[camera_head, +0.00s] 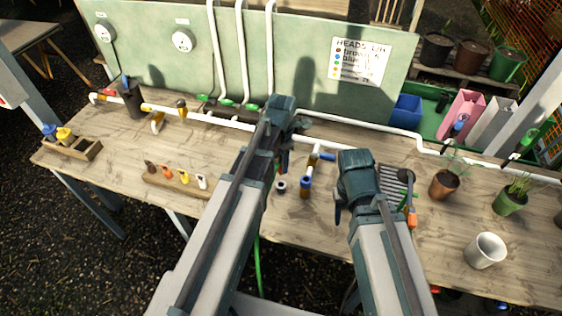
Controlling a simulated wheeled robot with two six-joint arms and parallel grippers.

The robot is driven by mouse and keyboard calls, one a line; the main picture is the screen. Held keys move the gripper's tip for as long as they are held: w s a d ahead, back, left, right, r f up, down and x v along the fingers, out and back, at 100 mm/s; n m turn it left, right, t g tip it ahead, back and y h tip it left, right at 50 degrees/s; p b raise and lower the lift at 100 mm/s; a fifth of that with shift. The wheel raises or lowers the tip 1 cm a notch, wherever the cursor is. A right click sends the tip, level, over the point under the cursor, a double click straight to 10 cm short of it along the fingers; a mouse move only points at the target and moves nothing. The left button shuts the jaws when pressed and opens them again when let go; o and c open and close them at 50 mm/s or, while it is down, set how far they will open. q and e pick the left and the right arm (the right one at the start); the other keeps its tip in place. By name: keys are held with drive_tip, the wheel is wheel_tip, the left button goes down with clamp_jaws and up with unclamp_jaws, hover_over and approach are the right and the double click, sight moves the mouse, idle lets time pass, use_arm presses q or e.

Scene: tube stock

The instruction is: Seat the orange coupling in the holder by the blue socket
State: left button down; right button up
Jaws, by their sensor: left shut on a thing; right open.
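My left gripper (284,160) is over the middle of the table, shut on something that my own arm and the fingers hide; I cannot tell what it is. My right gripper (340,205) is open, low over the table to the right of a blue upright fitting (305,187). A small orange piece (167,172) stands in a wooden strip (186,186) between brown, yellow and white ones. Another orange thing (411,221) shows right of my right arm. Which is the coupling is unclear.
A small dark ring (280,187) lies left of the blue fitting. A white pipe (222,122) runs along the back, below a green board (300,50). A wooden box (88,151) is at left. Plant pots (444,186) and a white mug (485,251) are at right.

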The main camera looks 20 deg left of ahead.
sight(281, 174)
use_arm(q)
drive_tip(key=shift+f+b, duration=2.25)
drive_tip(key=shift+f, duration=0.2)
use_arm(e)
drive_tip(key=shift+f, duration=2.5)
use_arm(q)
drive_tip(key=shift+f+b, duration=1.9)
drive_tip(key=shift+b, duration=0.05)
use_arm(e)
drive_tip(key=shift+f, duration=1.9)
use_arm(q)
drive_tip(key=shift+c, duration=1.8)
unclamp_jaws()
drive_tip(key=shift+r, duration=0.15)
use_arm(e)
drive_tip(key=shift+r, duration=0.15)
use_arm(q)
wheel_tip(281, 174, up, 14)
drive_tip(key=p, duration=1.4)
drive_tip(key=shift+f, duration=0.25)
use_arm(e)
wheel_tip(281, 174, up, 14)
drive_tip(key=shift+f, duration=0.25)
